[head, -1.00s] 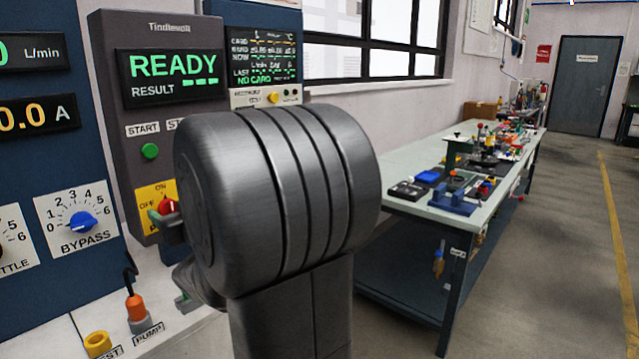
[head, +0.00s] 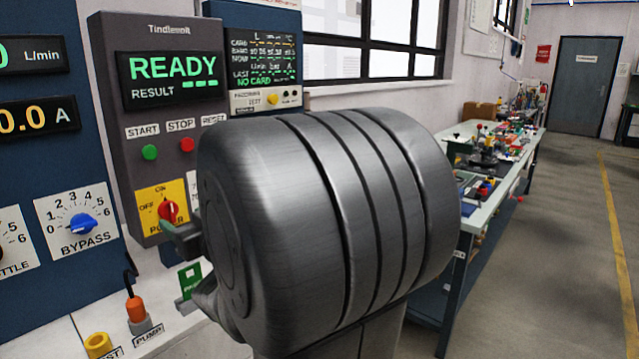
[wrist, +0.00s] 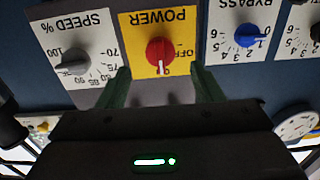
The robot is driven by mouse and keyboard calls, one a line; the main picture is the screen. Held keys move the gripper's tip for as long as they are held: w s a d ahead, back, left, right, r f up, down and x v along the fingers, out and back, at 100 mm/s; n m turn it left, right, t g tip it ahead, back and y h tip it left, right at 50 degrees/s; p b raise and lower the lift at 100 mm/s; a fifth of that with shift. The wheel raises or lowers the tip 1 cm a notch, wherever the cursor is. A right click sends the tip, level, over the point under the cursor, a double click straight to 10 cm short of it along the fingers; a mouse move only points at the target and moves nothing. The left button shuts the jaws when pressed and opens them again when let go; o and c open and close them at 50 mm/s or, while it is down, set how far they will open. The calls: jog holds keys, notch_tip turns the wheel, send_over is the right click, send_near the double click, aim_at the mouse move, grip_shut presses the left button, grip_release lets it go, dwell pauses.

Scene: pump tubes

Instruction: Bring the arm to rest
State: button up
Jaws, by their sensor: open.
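My gripper shows in the wrist view (wrist: 160,72) with its two green fingers apart and nothing between them. Beyond the fingers is the red POWER knob (wrist: 158,50) on its yellow plate; the fingers look clear of it. The knob's white mark points down in this upside-down view, away from the POWER lettering. The head view shows the same red knob (head: 171,210) with a dark part of my arm's end just below and right of it. My large grey arm link fills the middle of the head view and hides most of the gripper.
The grey control box (head: 165,60) reads READY, with START, STOP and RESET labels. A blue BYPASS knob (head: 82,224) is left of it. An orange PUMP plug (head: 136,308) and a yellow TEST fitting (head: 98,345) are on the bench. A cluttered workbench (head: 470,222) stands right; the floor beyond is clear.

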aim_at(173, 215)
jog(key=v, duration=0.7)
jog(key=x, duration=1.3)
jog(key=shift+a, duration=0.1)
jog(key=shift+w+a+f+b, duration=0.15)
jog(key=shift+w+a+b, duration=0.15)
jog(key=shift+b, duration=0.15)
jog(key=shift+s+d+n+b, duration=0.1)
jog(key=shift+n+b, duration=0.4)
jog(key=shift+n, duration=0.6)
jog(key=shift+n+b, duration=0.45)
jog(key=shift+n, duration=0.45)
jog(key=n+b, duration=0.3)
jog(key=n, duration=0.1)
jog(key=shift+n, duration=0.4)
jog(key=n+b, duration=0.3)
jog(key=n, duration=0.2)
jog(key=n+b, duration=0.2)
jog(key=n, duration=0.2)
